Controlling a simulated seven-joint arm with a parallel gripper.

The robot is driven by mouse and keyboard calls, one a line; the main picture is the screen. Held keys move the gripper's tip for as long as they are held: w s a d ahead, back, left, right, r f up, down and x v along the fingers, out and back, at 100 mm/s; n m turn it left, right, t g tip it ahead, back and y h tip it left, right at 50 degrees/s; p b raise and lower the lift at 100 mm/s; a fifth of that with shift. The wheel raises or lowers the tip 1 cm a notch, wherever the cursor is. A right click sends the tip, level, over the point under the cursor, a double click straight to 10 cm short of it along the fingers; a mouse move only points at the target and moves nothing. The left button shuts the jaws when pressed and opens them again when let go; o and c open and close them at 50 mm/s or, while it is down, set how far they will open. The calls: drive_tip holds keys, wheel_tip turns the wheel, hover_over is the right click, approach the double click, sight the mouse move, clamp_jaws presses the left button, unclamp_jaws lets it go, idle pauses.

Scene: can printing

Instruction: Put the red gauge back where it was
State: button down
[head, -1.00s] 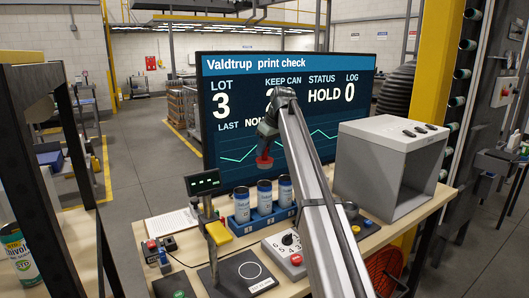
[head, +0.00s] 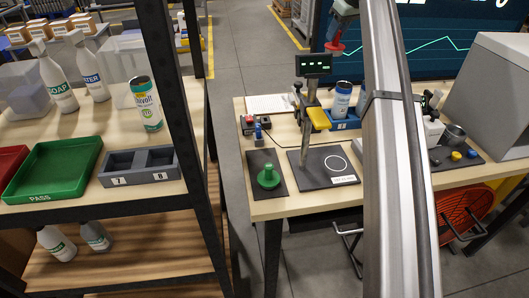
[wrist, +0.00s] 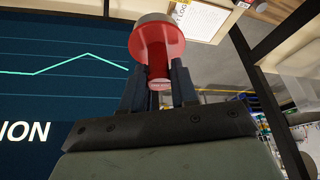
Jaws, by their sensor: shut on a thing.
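The red gauge (head: 335,47) hangs below my gripper (head: 342,20) near the top of the head view, in front of the dark screen. In the wrist view, the gauge (wrist: 158,62) is a red knobbed piece with a wide round grey-faced end. The two dark fingers of my gripper (wrist: 158,88) are shut on its stem. The gauge is in the air, clear of the workbench (head: 262,208). A green gauge (head: 268,177) stands upright on a small black mat (head: 256,158) at the bench's front left.
A stand with a small display (head: 313,64) and yellow block (head: 319,118) rises from a black plate (head: 318,185) with a white circle. A can (head: 341,102) sits in a blue rack.

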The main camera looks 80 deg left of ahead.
drive_tip(key=s+d+r+n, duration=0.15)
drive_tip(key=s+d, duration=0.25)
drive_tip(key=s, duration=0.5)
drive_tip(key=s+d+r, duration=0.2)
drive_tip(key=s+d, duration=0.2)
drive_tip(key=s, duration=0.5)
drive_tip(key=s+d+r+n, duration=0.1)
drive_tip(key=s+d, duration=0.3)
drive_tip(key=s, duration=0.5)
drive_tip(key=d+f+m, duration=0.2)
drive_tip(key=d+m, duration=0.2)
drive_tip(key=d, duration=0.2)
drive_tip(key=shift+t, duration=0.3)
drive_tip(key=f, duration=2.8)
drive_tip(key=shift+w+d, duration=0.1)
drive_tip(key=shift+w, duration=0.2)
drive_tip(key=c, duration=0.9)
unclamp_jaws()
drive_tip(key=shift+f, duration=0.1)
drive_tip(key=shift+o, duration=0.2)
